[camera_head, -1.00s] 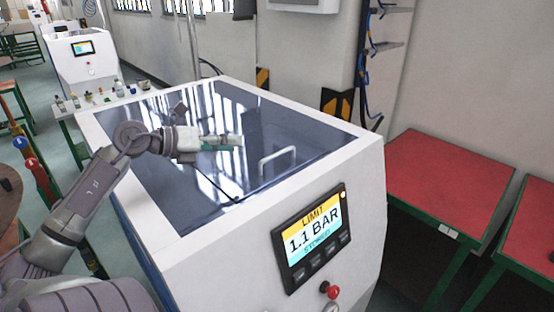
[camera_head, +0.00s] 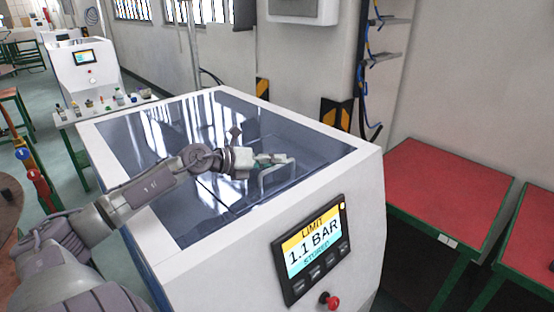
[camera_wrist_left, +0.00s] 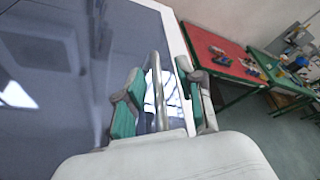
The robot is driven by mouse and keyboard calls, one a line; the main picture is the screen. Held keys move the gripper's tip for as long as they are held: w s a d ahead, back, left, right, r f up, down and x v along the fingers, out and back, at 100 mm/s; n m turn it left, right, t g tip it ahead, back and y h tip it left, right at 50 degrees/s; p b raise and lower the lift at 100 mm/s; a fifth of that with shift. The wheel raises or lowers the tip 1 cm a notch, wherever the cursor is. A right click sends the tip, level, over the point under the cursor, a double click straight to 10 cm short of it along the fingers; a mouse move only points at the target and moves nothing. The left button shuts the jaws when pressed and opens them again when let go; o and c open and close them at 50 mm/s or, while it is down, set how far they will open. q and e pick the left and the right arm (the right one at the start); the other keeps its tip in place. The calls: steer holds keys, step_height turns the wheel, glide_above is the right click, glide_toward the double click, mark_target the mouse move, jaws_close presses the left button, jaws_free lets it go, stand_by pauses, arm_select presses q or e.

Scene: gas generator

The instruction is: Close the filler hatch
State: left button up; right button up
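The filler hatch looks like a dark glassy panel (camera_head: 205,200) in the top of the white machine; through the reflections I cannot tell how far open it stands. Its pale U-shaped handle (camera_head: 264,186) is near the front right of the top. My left gripper (camera_head: 278,161) is at this handle, its fingers partly covering it. In the left wrist view the handle bar (camera_wrist_left: 157,92) lies between the two spread green-padded fingers (camera_wrist_left: 160,98), with gaps visible on both sides. My right gripper is not in view.
The machine's white rim (camera_head: 330,168) surrounds the glass. A display reading 1.1 BAR STORED (camera_head: 312,250) and a red knob (camera_head: 332,302) are on the front. Red-topped tables (camera_head: 445,185) stand at right. Small bottles stand on a bench (camera_head: 85,113) behind left.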

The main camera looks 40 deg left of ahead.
arm_select(q)
steer(key=shift+w+d+f, duration=0.2)
steer(key=shift+w, duration=0.45)
steer(key=shift+a, duration=0.15)
jaws_close()
